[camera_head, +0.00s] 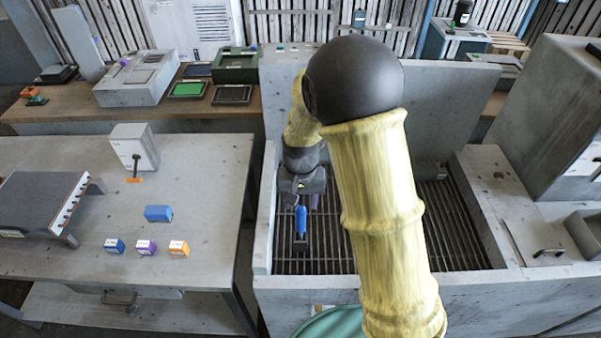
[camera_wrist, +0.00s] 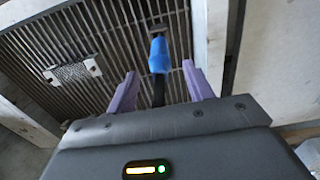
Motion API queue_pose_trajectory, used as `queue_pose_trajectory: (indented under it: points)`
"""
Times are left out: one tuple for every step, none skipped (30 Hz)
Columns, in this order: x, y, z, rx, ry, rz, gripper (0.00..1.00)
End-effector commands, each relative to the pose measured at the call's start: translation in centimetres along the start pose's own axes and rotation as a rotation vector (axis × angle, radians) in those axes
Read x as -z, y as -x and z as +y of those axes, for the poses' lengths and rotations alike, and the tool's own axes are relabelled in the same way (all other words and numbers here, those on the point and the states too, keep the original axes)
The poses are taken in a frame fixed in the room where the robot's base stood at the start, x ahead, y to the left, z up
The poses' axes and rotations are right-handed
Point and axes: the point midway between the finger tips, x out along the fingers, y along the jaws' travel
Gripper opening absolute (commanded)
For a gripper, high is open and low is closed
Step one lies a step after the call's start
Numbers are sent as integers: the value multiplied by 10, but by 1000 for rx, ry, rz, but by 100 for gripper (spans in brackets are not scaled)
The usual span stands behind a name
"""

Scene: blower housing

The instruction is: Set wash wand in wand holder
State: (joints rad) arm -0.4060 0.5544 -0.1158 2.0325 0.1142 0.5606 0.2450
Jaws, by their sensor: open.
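The wash wand, seen as a blue grip (camera_head: 301,220) with a dark part, is over the slatted grate of the grey basin, just in front of my gripper (camera_head: 302,202). In the wrist view the blue grip (camera_wrist: 159,54) and its black stem lie between the purple fingers of my gripper (camera_wrist: 160,72). The fingers are apart, with a gap on each side of the wand. I cannot tell whether the wand stands or lies. No wand holder can be made out for certain; my arm hides part of the basin.
The basin's front wall (camera_head: 400,287) and left wall (camera_head: 264,225) rise close around the grate. The left table (camera_head: 60,255) carries a blue block (camera_head: 158,213), several small coloured boxes and a white box (camera_head: 135,147). A light perforated piece (camera_wrist: 73,72) is on the grate.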

Motion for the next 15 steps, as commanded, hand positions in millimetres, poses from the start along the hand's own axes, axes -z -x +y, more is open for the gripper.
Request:
queue_pose_trajectory:
  points:
    - [1, 10, -1, 2, 0, 5, 52]
    - [1, 16, -1, 3, 0, 6, 52]
    - [1, 24, -1, 3, 1, 7, 52]
    - [1, 30, -1, 2, 1, 6, 52]
    - [1, 36, -1, 2, 1, 7, 52]
    - [1, 44, -1, 3, 2, 6, 52]
    - [1, 50, -1, 3, 2, 6, 52]
    - [1, 56, -1, 3, 2, 6, 52]
    - [1, 64, -1, 3, 1, 6, 52]
    - [1, 70, -1, 3, 1, 5, 52]
    - [1, 76, -1, 3, 1, 6, 52]
    - [1, 84, -1, 3, 1, 6, 52]
    - [1, 89, -1, 2, 1, 5, 52]
    - [1, 94, -1, 2, 1, 5, 52]
    - [1, 100, -1, 2, 1, 5, 52]
